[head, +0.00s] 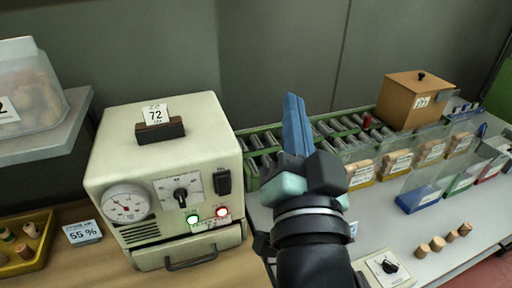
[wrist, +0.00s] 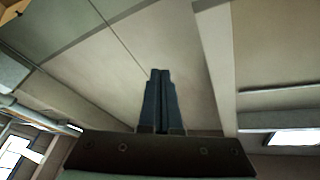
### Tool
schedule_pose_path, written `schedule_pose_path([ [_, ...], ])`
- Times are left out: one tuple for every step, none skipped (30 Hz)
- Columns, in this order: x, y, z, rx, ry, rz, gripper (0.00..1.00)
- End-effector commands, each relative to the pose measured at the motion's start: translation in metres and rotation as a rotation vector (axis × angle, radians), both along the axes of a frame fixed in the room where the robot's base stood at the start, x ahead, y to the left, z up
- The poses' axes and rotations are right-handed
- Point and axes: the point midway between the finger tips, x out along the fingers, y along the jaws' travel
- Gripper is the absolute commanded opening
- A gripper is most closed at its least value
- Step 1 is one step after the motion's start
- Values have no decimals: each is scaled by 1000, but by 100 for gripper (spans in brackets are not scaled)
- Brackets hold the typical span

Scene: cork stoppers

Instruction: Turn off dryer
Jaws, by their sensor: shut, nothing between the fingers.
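The dryer (head: 165,175) is a cream box on the wooden bench at the left in the head view. Its front has a round gauge (head: 127,203), a black pointer knob (head: 181,196) on a white dial plate, and a dark rocker switch (head: 223,181). Below them are a green lamp (head: 193,218) and a red lamp (head: 222,212), both looking lit. My gripper (head: 293,100) is shut and empty, with its blue fingers pointing up, to the right of the dryer and apart from it. In the wrist view its fingers (wrist: 160,75) are together against the ceiling.
A card reading 72 (head: 156,114) stands on the dryer. A yellow tray of corks (head: 22,245) and a 55 % card (head: 83,232) lie left. Right are a roller conveyor (head: 335,128), a brown box (head: 410,100), cork bins (head: 398,165), loose corks (head: 437,243) and another knob box (head: 387,268).

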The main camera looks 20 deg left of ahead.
Motion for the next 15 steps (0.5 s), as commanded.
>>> schedule_pose_path([
  [0,8,-35,91,133,71,0],
  [-2,12,-56,153,205,112,0],
  [-7,18,-83,234,297,159,0],
  [-12,22,-101,293,363,191,0],
  [-18,25,-118,350,426,218,0],
  [-27,29,-138,422,501,247,0],
  [-34,32,-151,474,554,267,0],
  [-41,34,-163,521,602,282,0],
  [-49,36,-176,577,656,298,0],
  [-55,37,-184,613,691,308,0],
  [-60,39,-192,647,722,316,0],
  [-66,40,-199,683,754,325,0],
  [-69,41,-203,705,774,329,0],
  [-72,41,-207,722,788,333,0],
  [-75,42,-210,738,803,335,0],
])
